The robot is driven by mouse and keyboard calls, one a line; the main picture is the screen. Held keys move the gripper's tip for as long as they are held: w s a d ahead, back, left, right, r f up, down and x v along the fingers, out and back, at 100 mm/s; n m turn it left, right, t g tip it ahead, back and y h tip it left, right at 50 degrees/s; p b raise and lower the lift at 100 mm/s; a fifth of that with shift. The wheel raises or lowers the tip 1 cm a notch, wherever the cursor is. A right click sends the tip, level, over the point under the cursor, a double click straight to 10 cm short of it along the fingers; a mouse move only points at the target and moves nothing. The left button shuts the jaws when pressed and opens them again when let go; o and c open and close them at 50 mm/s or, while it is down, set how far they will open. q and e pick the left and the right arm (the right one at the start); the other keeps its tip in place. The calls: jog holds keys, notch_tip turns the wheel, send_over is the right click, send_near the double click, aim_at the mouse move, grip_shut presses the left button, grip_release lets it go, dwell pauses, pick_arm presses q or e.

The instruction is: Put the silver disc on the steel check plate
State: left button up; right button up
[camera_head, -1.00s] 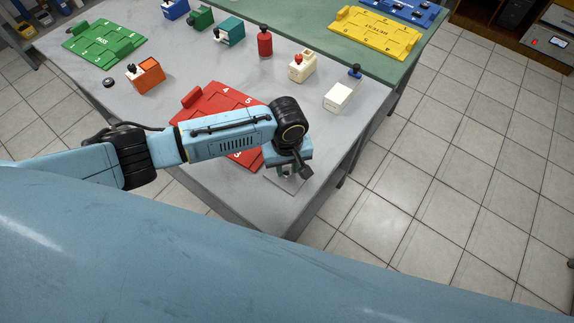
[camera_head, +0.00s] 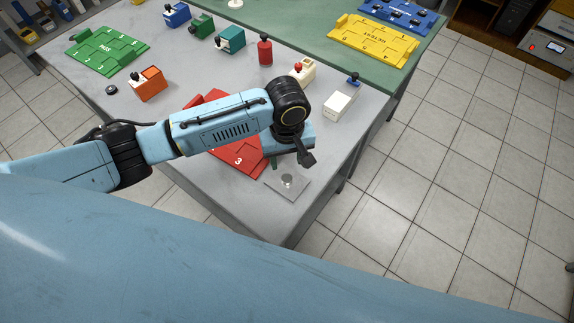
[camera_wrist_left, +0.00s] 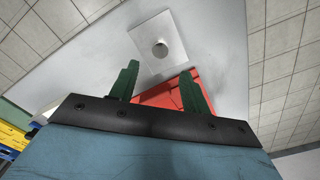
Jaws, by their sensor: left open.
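The silver disc (camera_head: 288,180) rests on the steel check plate (camera_head: 297,190) near the front corner of the grey table. In the left wrist view the disc (camera_wrist_left: 160,49) lies near the middle of the square plate (camera_wrist_left: 150,32). My left gripper (camera_wrist_left: 156,80) is open, its two green fingers apart with nothing between them. It is above the table, apart from the disc and beside the plate. In the head view the wrist hides most of the left fingers. My right gripper is not in view.
A red tray (camera_head: 243,158) lies partly under my left arm. A green tray (camera_head: 107,50) is at the far left. The table's front edge is close to the plate.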

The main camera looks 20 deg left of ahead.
pick_arm(q)
jog(key=shift+r, duration=2.1)
